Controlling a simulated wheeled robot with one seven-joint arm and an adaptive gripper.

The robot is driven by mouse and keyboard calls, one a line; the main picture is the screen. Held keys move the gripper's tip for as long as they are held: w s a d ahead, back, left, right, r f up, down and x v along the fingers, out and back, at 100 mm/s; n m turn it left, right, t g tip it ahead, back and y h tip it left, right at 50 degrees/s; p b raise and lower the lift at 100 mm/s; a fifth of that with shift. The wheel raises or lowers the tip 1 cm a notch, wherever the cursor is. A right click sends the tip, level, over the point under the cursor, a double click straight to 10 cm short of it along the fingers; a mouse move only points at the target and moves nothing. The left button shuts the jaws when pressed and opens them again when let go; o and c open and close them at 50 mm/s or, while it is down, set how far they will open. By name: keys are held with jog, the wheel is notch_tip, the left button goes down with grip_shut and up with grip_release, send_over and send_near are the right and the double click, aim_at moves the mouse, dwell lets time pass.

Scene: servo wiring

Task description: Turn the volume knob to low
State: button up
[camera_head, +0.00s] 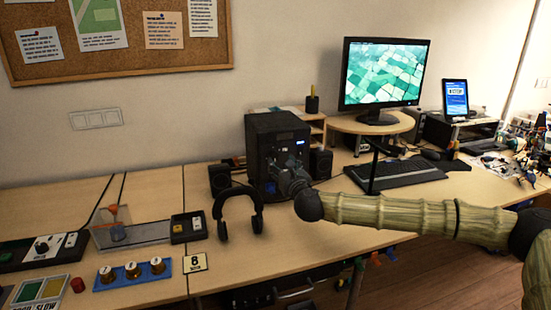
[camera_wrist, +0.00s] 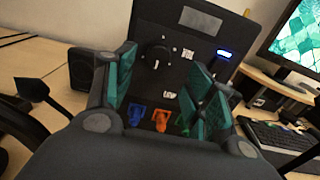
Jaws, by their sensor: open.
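In the wrist view a round black knob (camera_wrist: 155,54) with a white pointer mark sits on the front of a black box. Small white labels (camera_wrist: 187,54) stand near it, too small to read.
Orange and blue connectors (camera_wrist: 160,119) show below the knob between my fingers. A blue-lit display (camera_wrist: 224,53) is at its right. Black headphones (camera_head: 238,213) stand left of my gripper. A monitor (camera_head: 384,75) and keyboard (camera_head: 395,173) lie right. Small speakers flank the box.

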aim_at(275, 157)
jog(key=shift+p+x, duration=0.3)
jog(key=shift+x, duration=2.65)
jog(key=shift+a, duration=0.1)
jog(key=c, duration=1)
